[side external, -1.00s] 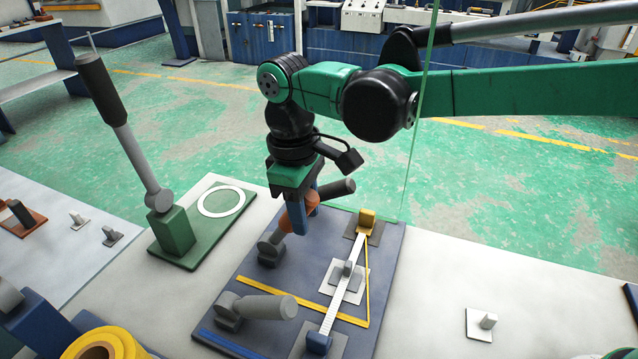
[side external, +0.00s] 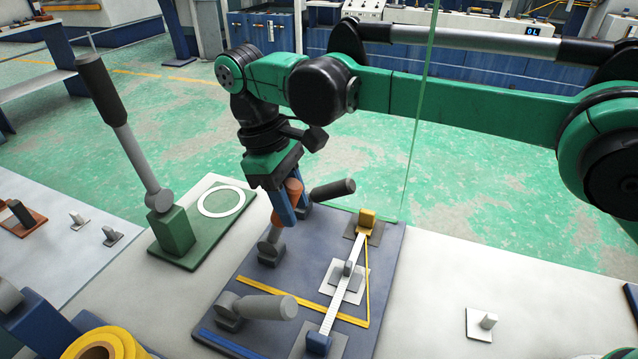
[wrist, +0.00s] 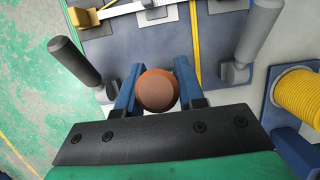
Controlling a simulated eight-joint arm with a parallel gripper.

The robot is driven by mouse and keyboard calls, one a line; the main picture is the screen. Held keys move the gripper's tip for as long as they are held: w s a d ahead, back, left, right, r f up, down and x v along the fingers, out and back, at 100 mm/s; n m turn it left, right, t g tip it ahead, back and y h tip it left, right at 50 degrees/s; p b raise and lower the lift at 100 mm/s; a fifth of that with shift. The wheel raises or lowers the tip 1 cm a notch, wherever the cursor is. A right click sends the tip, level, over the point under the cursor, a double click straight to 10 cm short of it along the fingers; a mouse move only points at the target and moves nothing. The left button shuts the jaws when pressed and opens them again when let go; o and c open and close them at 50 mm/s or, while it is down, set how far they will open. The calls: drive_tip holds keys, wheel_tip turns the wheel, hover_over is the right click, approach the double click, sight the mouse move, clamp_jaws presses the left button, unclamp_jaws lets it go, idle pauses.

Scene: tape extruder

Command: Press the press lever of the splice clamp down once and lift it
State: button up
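The press lever, with an orange-red grip (side external: 293,188) on a grey stem, rises from a pivot (side external: 269,252) on the dark board. It is tilted up to the right in the side view, short of upright. My gripper (side external: 291,212) has its blue fingers on either side of the grip and appears shut on it. In the wrist view the round end of the orange-red grip (wrist: 157,90) sits between the two blue fingers. The contact faces are partly hidden by the grip. The splice clamp's other parts are partly behind my gripper.
Two grey handles (side external: 332,190) (side external: 266,307) flank the lever. A white strip (side external: 335,292) runs between yellow and blue blocks to its right. A tall black-handled lever (side external: 101,88) stands on a green base at left. A yellow roll (side external: 100,345) is at front left.

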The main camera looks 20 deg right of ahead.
drive_tip(key=o, duration=0.4)
drive_tip(key=s+d+f+t+y, duration=0.3)
drive_tip(key=t+y, duration=0.1)
drive_tip(key=shift+s+d+f, duration=0.2)
drive_tip(key=shift+s+d+f+t+y, duration=0.35)
drive_tip(key=shift+f+t+y, duration=0.3)
drive_tip(key=shift+t+y, duration=0.05)
drive_tip(key=w+a+r+v, duration=0.1)
drive_tip(key=w+v, duration=0.1)
drive_tip(key=v, duration=1)
drive_tip(key=s+d+m+t+h, duration=0.1)
drive_tip(key=d+m, duration=0.3)
drive_tip(key=d, duration=0.4)
drive_tip(key=s+d+f+m+t+h, duration=0.1)
drive_tip(key=s+d+m+t+h, duration=0.1)
drive_tip(key=d+m, duration=0.3)
drive_tip(key=shift+s+d+f+t, duration=0.35)
drive_tip(key=shift+s+d+t, duration=0.2)
drive_tip(key=shift+d, duration=1.05)
